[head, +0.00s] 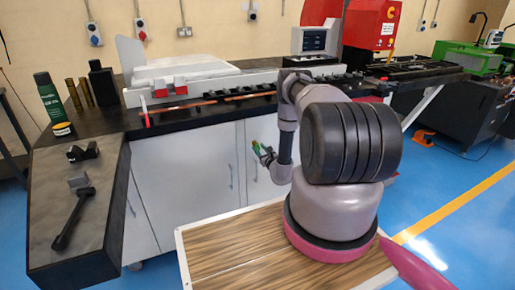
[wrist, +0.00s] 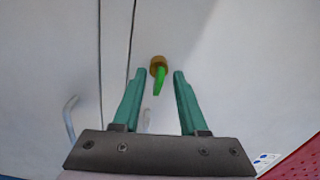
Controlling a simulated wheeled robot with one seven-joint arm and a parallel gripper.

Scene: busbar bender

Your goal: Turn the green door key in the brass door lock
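The green door key (wrist: 160,82) sits in the brass door lock (wrist: 158,63) on the white cabinet front in the wrist view. Its green handle hangs down and leans slightly. My gripper (wrist: 159,73) is open, with one teal finger on each side of the key and a clear gap to both. Nothing is held between the fingers. In the head view my gripper (head: 262,150) is small, in front of the white cabinet doors; key and lock cannot be told apart from the fingers there.
The white cabinet (head: 185,178) stands under the dark bench top, with grey bar handles (head: 231,176) on its doors. One handle (wrist: 70,118) shows left of my gripper in the wrist view. A dark side bench (head: 48,185) with a black lever (head: 74,217) is at left.

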